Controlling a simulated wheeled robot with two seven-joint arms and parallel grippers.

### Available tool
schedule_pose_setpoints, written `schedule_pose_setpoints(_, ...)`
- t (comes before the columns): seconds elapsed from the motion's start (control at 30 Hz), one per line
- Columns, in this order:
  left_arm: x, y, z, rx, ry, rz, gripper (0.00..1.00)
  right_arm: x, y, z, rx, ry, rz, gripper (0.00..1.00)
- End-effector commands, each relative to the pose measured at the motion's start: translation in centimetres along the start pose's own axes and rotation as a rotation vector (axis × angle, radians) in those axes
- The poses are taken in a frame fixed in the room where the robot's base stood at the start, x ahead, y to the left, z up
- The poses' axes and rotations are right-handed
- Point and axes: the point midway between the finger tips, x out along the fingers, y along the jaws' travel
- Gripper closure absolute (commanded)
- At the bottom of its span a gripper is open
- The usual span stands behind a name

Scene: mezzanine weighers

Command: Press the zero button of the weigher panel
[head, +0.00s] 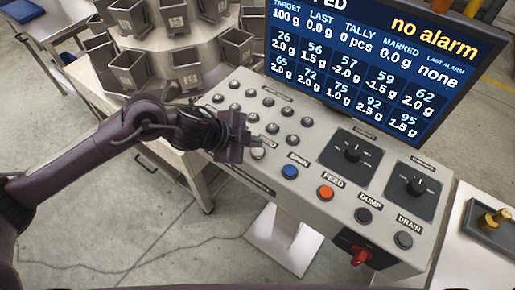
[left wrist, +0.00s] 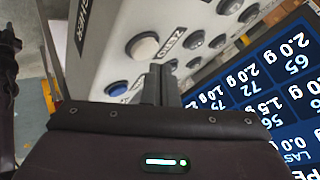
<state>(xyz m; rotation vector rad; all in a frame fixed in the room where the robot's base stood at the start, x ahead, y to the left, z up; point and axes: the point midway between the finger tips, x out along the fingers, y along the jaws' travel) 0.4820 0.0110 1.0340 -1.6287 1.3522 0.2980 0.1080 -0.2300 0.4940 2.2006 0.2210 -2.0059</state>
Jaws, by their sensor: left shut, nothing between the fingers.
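The weigher panel (head: 318,190) is a pale grey sloping console below a screen. Its zero button is the white one, partly hidden by my left gripper in the head view (head: 257,153). In the left wrist view the white zero button (left wrist: 143,46) shows clearly beside its ZERO label (left wrist: 172,38). My left gripper (head: 240,146) is over the left front part of the panel, shut and empty. Its fingertips (left wrist: 160,70) appear just below and right of the white button in the wrist view. I cannot tell whether they touch the panel. My right gripper is not in view.
A blue button (head: 290,172), an orange FEED button (head: 326,193) and DUMP and DRAIN buttons sit to the right. Several grey buttons lie behind the gripper. Two dark knobs (head: 352,152) and a red switch (head: 360,256) protrude. The screen (head: 375,60) rises behind; hoppers (head: 187,70) stand at upper left.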

Motion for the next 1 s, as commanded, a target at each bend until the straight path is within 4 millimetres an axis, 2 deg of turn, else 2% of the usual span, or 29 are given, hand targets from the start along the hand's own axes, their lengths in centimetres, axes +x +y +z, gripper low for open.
schedule_pose_setpoints(1.0, 0.59, 0.42, 0.44, 0.000, 0.000, -0.001, 1.00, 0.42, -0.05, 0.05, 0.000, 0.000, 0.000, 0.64)
